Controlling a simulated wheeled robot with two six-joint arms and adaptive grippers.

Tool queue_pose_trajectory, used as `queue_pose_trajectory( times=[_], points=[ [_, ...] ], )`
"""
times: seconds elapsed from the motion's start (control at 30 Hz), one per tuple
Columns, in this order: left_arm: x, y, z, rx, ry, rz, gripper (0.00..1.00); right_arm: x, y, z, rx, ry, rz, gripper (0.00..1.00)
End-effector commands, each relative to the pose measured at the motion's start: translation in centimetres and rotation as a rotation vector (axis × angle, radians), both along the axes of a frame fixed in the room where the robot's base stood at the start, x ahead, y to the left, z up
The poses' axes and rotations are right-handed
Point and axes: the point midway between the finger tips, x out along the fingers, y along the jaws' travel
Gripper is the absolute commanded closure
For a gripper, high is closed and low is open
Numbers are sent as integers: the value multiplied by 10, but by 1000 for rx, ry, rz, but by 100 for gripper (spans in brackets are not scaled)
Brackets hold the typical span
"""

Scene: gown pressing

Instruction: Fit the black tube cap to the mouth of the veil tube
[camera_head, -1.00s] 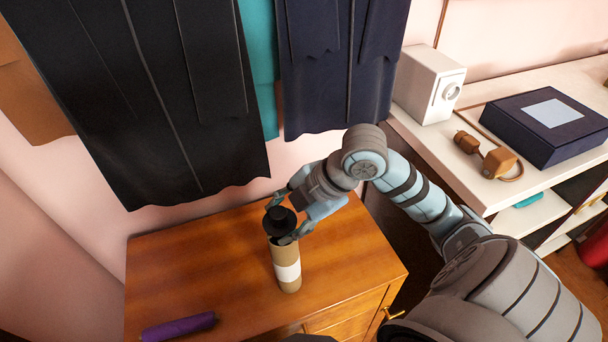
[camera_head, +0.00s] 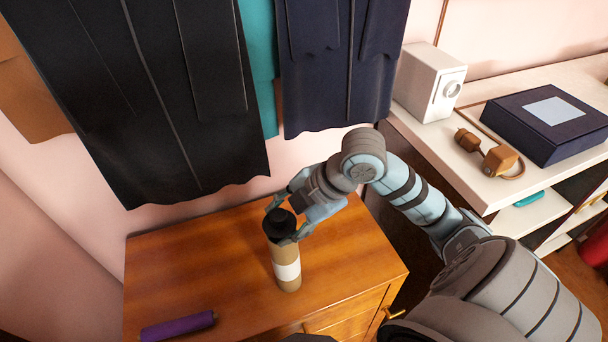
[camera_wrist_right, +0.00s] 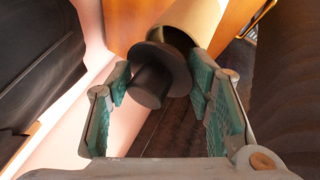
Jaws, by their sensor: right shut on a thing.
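The veil tube (camera_head: 284,252), tan with a white band, stands upright on the wooden cabinet top. The black tube cap (camera_head: 280,222), a knob with a wide flange, is at the tube's mouth. My right gripper (camera_head: 282,219) is shut on the cap, with a finger on either side of it. In the right wrist view the cap (camera_wrist_right: 150,82) sits between the fingers, its flange overlapping the rim of the tube (camera_wrist_right: 194,18). Part of the dark opening shows beside the flange, so the cap looks off-centre there. My left gripper is not in view.
A purple roll (camera_head: 178,327) lies at the front left of the cabinet top (camera_head: 200,270). Dark gowns (camera_head: 170,110) hang behind it. A white shelf at right bears a white box (camera_head: 428,84), a navy box (camera_head: 550,125) and brown items (camera_head: 498,160). The cabinet top around the tube is clear.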

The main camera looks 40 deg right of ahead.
Motion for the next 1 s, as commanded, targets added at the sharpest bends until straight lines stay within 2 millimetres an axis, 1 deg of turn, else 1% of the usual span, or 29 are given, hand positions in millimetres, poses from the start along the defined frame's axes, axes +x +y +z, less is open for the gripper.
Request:
queue_pose_trajectory(
  times=[0.27,0.3,0.43,0.77,0.93,1.0],
  points=[
    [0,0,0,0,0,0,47,0,0,0,-1,2,-1,82],
    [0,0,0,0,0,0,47,0,0,0,-1,2,-1,50],
    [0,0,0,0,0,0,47,0,0,0,-2,2,-1,29],
    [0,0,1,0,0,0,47,-1,-1,1,-2,1,-1,29],
    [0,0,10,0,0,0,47,-9,-6,15,1,-3,7,29],
    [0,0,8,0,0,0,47,-14,-7,18,5,-3,11,29]
  ],
)
